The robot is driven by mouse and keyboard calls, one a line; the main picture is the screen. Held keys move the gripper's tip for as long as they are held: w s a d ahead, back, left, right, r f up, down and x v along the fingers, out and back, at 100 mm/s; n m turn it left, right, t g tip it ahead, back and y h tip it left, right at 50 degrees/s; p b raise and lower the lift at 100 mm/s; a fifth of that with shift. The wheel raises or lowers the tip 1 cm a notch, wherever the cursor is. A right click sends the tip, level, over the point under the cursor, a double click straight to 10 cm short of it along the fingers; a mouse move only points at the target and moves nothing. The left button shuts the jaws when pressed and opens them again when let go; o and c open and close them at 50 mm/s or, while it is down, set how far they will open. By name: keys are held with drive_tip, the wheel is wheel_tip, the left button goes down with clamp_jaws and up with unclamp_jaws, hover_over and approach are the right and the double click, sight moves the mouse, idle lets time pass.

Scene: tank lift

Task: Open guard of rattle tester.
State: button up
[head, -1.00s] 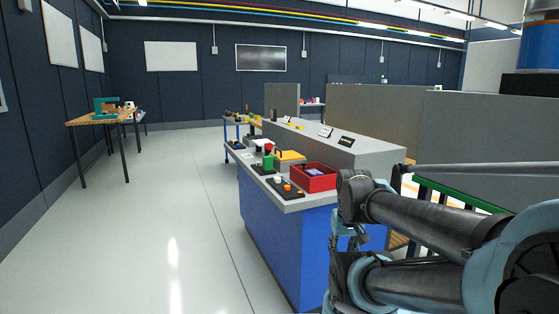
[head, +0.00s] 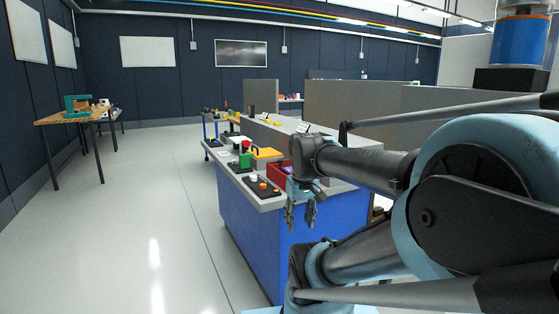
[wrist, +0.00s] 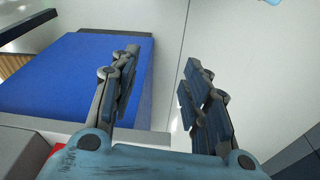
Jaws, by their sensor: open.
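I cannot tell which item is the rattle tester, and no guard can be made out. Small devices stand on the grey top of a blue bench (head: 250,222) in the head view: a green block (head: 244,160), a yellow box (head: 266,153) with a dark handle, and a black panel (head: 262,188) with white and orange knobs. My gripper (head: 301,214) hangs fingers down in front of the bench's near end. In the wrist view my gripper (wrist: 163,72) is open and empty, with the blue bench side (wrist: 70,80) and floor beyond.
A red tray (head: 279,172) on the bench is partly hidden by my arm. Grey partitions (head: 350,102) stand behind. A wooden table (head: 62,118) with a teal device (head: 78,104) is far left. The pale floor (head: 130,215) left of the bench is clear.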

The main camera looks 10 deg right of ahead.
drive_tip(key=w+r+n+g, duration=0.1)
drive_tip(key=w+r+n, duration=0.4)
drive_tip(key=w+r, duration=1.25)
drive_tip(key=w+r+n+g, duration=0.1)
drive_tip(key=w+r+n, duration=0.25)
drive_tip(key=w, duration=0.75)
drive_tip(key=w+r+n, duration=0.2)
drive_tip(key=w+r, duration=0.2)
drive_tip(key=w, duration=0.7)
drive_tip(key=f, duration=1.7)
drive_tip(key=shift+w+d+f, duration=0.1)
drive_tip(key=shift+w+d, duration=0.05)
drive_tip(key=shift+d, duration=0.15)
drive_tip(key=shift+c, duration=0.6)
clamp_jaws()
